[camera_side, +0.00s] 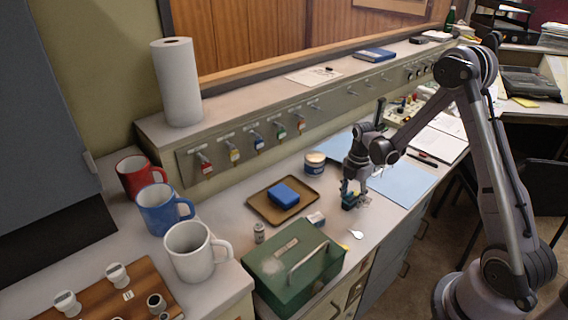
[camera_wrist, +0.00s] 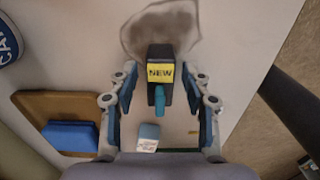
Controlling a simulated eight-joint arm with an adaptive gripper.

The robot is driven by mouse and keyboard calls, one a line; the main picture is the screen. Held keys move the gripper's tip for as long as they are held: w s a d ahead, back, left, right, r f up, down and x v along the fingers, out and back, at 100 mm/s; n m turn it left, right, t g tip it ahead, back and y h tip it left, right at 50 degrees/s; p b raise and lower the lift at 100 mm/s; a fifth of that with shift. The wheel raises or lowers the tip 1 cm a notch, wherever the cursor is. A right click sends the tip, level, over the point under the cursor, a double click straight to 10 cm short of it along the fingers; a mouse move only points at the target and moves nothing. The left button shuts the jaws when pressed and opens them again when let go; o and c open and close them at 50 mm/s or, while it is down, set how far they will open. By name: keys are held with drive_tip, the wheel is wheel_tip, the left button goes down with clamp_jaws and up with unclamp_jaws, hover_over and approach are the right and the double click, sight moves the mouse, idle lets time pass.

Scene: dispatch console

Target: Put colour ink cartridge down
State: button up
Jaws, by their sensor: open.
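The ink cartridge, a dark block with a yellow "NEW" label and a teal end (camera_wrist: 160,93), is between my fingers in the wrist view. My gripper (camera_wrist: 160,84) is open, with a gap between the cartridge and the finger on each side. In the side view my gripper (camera_side: 352,190) is low over the desk, right of the brown tray (camera_side: 262,209). A dark block, seemingly the cartridge (camera_side: 349,206), shows at its fingertips; whether it rests on the desk is hard to tell. A grey smudge lies beside the cartridge in the wrist view.
A blue block (camera_side: 284,195) lies on the tray. A small white-and-teal box (camera_wrist: 148,138) is close to my gripper. A green metal box (camera_side: 293,264), a round tin (camera_side: 315,163) and a light blue mat (camera_side: 402,181) stand around. Mugs are at the left.

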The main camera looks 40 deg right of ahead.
wheel_tip(320, 180, up, 11)
drive_tip(key=s+a+r+m+t, duration=0.3)
drive_tip(key=s+a+r+m, duration=0.2)
drive_tip(key=a+m, duration=0.4)
drive_tip(key=s+a+r+m+t, duration=0.4)
drive_tip(key=s+a+r+m, duration=0.2)
drive_tip(key=a+m, duration=0.3)
drive_tip(key=shift+s+a, duration=0.2)
drive_tip(key=shift+s, duration=0.15)
